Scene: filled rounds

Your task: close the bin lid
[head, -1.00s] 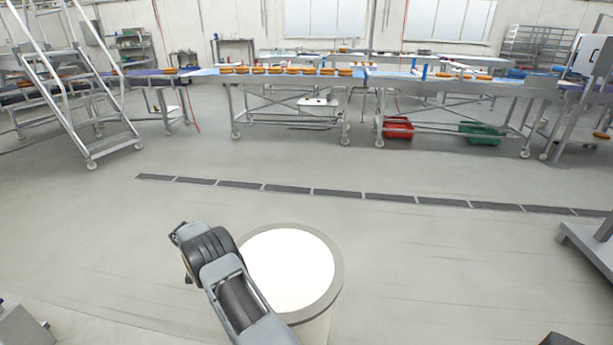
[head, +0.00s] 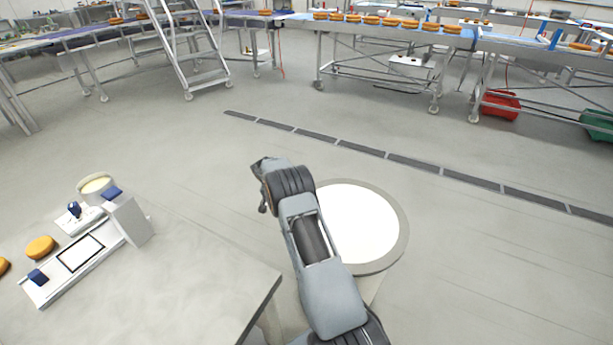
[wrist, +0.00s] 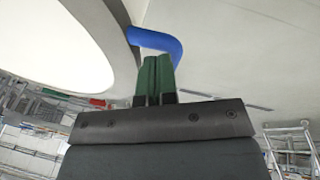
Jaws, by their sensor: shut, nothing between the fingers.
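A large white disc with a grey rim (head: 355,222) tops a pale round body, just right of my arm in the head view. It appears to be the bin, but I cannot tell whether the white is its lid or its inside. In the wrist view the grey rim and white face (wrist: 45,35) fill the upper left. A bent blue bar (wrist: 157,42) sticks out to the right by the rim. My gripper (wrist: 158,60) has its green fingers together and empty, their tips just below the bar in the picture. I cannot tell whether they touch it.
A grey table (head: 200,285) with a scale-like device and orange round items stands at lower left. Conveyors with orange rounds (head: 385,22), a wheeled stair (head: 190,45) and a red crate (head: 500,105) stand farther back. Open floor lies between.

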